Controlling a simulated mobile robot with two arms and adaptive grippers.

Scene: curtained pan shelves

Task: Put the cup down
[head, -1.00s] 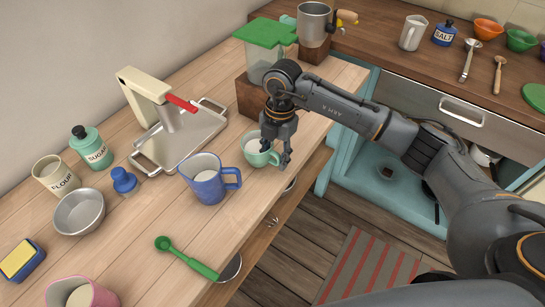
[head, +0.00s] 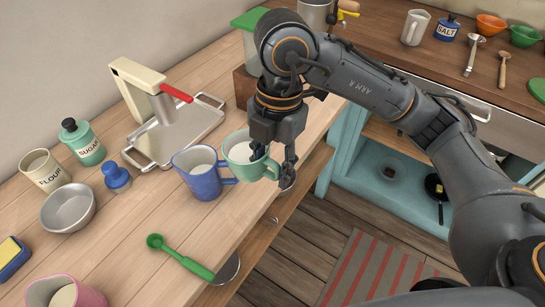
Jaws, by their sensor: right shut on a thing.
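The mint green cup (head: 238,167) hangs upright above the wooden counter (head: 165,243), near its front edge. It has something pale inside. My right gripper (head: 271,164) comes down from above and is shut on the cup at its right side, by the handle. The fingers hide part of the rim and handle. My left gripper is not in view.
A blue measuring jug (head: 203,180) stands just left of the cup. A press on a metal tray (head: 192,130) is behind it, and a green-lidded container (head: 250,20) is further back. A green scoop (head: 182,258) lies in front. Bare counter surrounds the scoop.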

